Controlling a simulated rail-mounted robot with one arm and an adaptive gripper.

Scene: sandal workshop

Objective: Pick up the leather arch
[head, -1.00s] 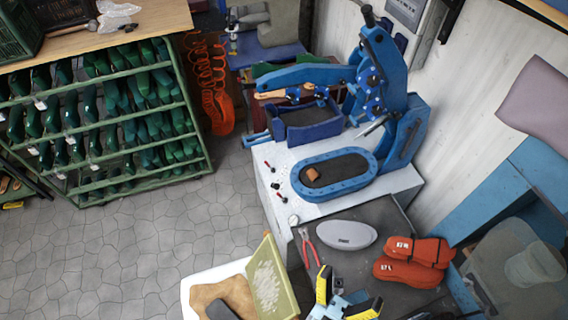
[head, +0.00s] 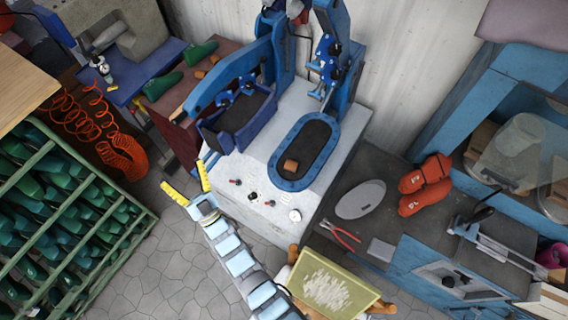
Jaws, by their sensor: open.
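A small brown leather piece, which looks like the leather arch (head: 290,166), lies on the dark bed of the blue oval tray (head: 278,183) on the white machine top. My gripper (head: 189,184) has yellow-tipped fingers spread apart with nothing between them. It shows to the left of the machine, at the left edge of the white top, well apart from the leather piece. The leather piece is in plain sight and nothing covers it.
A blue press arm (head: 332,55) stands behind the oval tray. A blue bin (head: 236,125) sits to its left. Red pliers (head: 340,235), a grey oval pad (head: 360,199) and orange shoe forms (head: 425,185) lie on the dark bench. Small knobs line the machine's front.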

